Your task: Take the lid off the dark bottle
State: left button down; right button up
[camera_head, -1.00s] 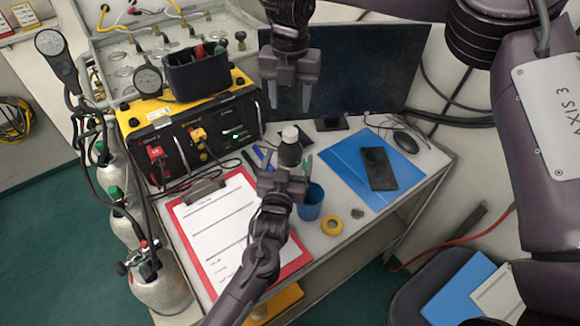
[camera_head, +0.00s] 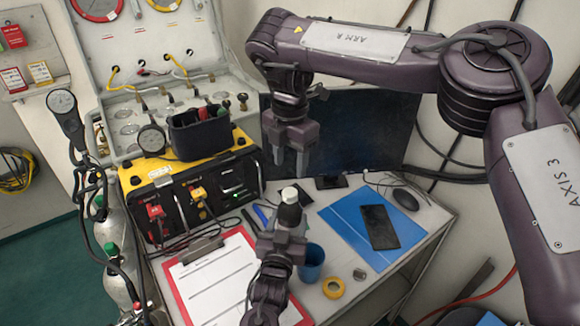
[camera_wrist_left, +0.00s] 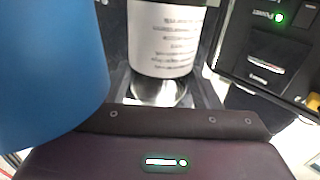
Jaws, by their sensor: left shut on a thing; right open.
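The dark bottle (camera_head: 289,214) with its white lid (camera_head: 290,195) on stands upright in the middle of the head view. My left gripper (camera_head: 284,236) is shut on the bottle's body from the near side. In the left wrist view the bottle (camera_wrist_left: 165,38) shows a pale printed label between the fingers; its lid is out of that picture. My right gripper (camera_head: 292,163) hangs above the lid with its fingers pointing down, open and empty. A small gap shows between its fingertips and the lid. Whether the bottle touches the table cannot be told.
A blue cup (camera_head: 311,262) stands close right of the left gripper, and looms large in the left wrist view (camera_wrist_left: 48,70). A tape roll (camera_head: 333,288), clipboard (camera_head: 215,275), phone (camera_head: 379,227) and yellow-black panel box (camera_head: 190,190) surround it. The monitor (camera_head: 370,130) stands behind.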

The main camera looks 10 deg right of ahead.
aim_at(290, 192)
jog(key=m, duration=0.6)
jog(key=shift+m, duration=0.4)
jog(key=m, duration=1.3)
jog(key=shift+f+m, duration=0.4)
jog(key=shift+f, duration=3.6)
